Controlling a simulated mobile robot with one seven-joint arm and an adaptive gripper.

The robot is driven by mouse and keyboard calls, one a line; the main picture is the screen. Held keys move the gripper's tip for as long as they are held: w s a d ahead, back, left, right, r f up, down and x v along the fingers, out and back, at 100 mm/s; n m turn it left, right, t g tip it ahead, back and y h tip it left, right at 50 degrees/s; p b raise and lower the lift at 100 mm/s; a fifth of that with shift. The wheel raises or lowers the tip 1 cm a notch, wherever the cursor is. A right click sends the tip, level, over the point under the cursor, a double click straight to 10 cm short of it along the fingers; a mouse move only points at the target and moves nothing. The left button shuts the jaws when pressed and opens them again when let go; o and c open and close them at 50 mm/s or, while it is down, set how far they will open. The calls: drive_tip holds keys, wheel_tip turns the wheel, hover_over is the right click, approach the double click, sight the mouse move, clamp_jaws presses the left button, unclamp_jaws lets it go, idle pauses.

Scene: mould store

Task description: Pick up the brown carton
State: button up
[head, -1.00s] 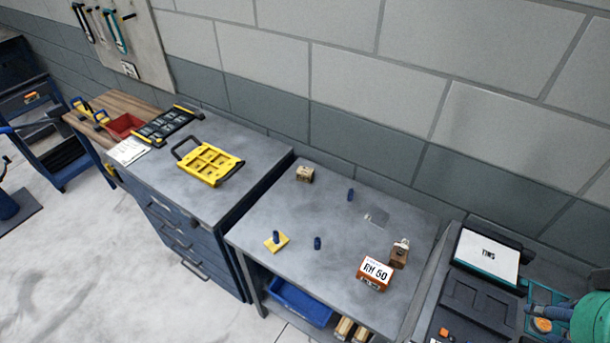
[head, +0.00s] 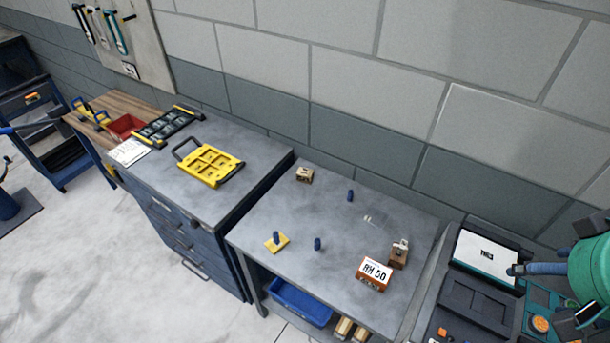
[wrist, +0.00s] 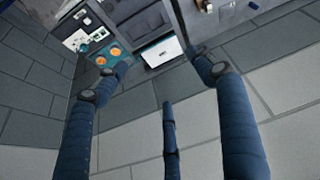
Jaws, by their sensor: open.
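A small brown carton (head: 398,256) stands at the right of the grey workbench, with a pale piece on its upper part. Touching or just behind an orange-brown box (head: 371,277) labelled "RH 50", it is partly hidden by that box. A smaller tan-brown box (head: 304,175) stands at the back left of the bench; which of these is the task's carton I cannot fully tell. My gripper (head: 520,269), blue-fingered, is at the right edge, over the neighbouring surface and apart from the boxes. In the wrist view my gripper (wrist: 160,72) is open and empty.
Blue pegs (head: 350,195) and a yellow block (head: 279,246) stand on the bench. A yellow tray (head: 209,163) lies on the left cabinet. The bench middle is mostly clear.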

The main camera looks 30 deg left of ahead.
drive_tip(key=w+a+r+n+g+p, duration=0.25)
drive_tip(key=w+a+n+p, duration=0.25)
drive_tip(key=w+a+n, duration=1.3)
drive_tip(key=n+g+p, duration=0.1)
drive_tip(key=n+p, duration=0.6)
drive_tip(key=n, duration=1)
hover_over(304, 172)
drive_tip(key=s, duration=0.2)
wheel_tip(304, 172, down, 31)
drive_tip(key=shift+w+d+r, duration=0.15)
drive_tip(key=shift+w+d, duration=0.05)
drive_tip(key=shift+d, duration=0.05)
drive_tip(key=shift+w+a+f, duration=0.1)
drive_tip(key=shift+w+f, duration=0.1)
drive_tip(key=shift+f, duration=1.2)
drive_tip(key=shift+w+d+f, duration=0.1)
drive_tip(key=shift+w+f, duration=0.05)
drive_tip(key=shift+f, duration=1.3)
drive_tip(key=shift+w+a+f, duration=0.1)
drive_tip(key=shift+w+f, duration=0.1)
drive_tip(key=shift+f, duration=1.2)
